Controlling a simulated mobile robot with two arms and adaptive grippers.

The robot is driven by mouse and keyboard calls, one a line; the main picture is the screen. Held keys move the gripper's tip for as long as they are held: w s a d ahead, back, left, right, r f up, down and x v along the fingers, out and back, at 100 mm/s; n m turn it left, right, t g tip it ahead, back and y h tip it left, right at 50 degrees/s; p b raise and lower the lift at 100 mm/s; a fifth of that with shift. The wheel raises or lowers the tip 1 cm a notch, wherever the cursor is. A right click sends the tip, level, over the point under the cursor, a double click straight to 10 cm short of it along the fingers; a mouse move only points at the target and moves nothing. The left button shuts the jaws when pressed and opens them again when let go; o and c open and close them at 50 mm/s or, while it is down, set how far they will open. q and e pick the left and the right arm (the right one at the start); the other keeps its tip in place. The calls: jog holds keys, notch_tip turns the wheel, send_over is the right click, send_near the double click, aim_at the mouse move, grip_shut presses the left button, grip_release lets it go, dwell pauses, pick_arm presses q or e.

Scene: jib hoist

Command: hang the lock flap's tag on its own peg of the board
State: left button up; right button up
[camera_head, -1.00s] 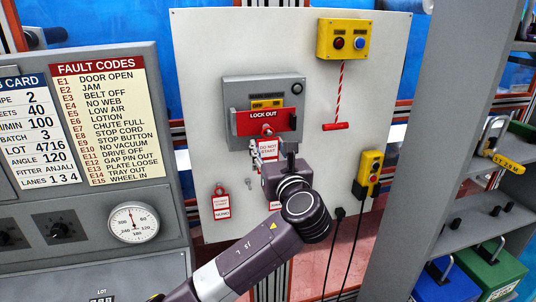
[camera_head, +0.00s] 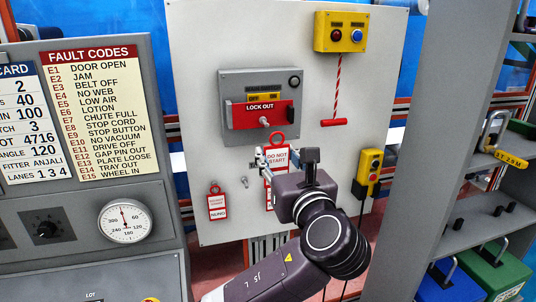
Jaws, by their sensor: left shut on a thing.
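The red lock flap (camera_head: 246,117) is on the grey switch box of the white board, and its short pin (camera_head: 264,121) is bare. The white tag with red edging, reading "DO NOT START" (camera_head: 277,158), has a red ring on top. My left gripper (camera_head: 262,158) is shut on this tag and holds it below the flap, in front of the board. An empty peg (camera_head: 244,182) sticks out left of the gripper. Another tag (camera_head: 217,206) hangs on the board further left. A lower red-edged piece (camera_head: 268,201) is partly hidden by my gripper. My right gripper is not in view.
A yellow two-button box (camera_head: 341,32) with a red pull cord is at the upper right of the board (camera_head: 205,55). A yellow pendant (camera_head: 369,166) hangs right of my arm. A grey shelf unit (camera_head: 425,120) stands at right, the fault-code panel (camera_head: 150,190) at left.

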pick_arm(q)
jog(key=v, duration=0.8)
jog(key=shift+s+r+b, duration=0.25)
jog(key=shift+r+b, duration=0.15)
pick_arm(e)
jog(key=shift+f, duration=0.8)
pick_arm(q)
jog(key=shift+s+d, duration=0.1)
jog(key=shift+d, duration=0.05)
jog(key=shift+p+v, duration=0.95)
jog(key=shift+v, duration=1.95)
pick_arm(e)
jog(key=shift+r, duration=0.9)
pick_arm(q)
jog(key=shift+f, duration=0.15)
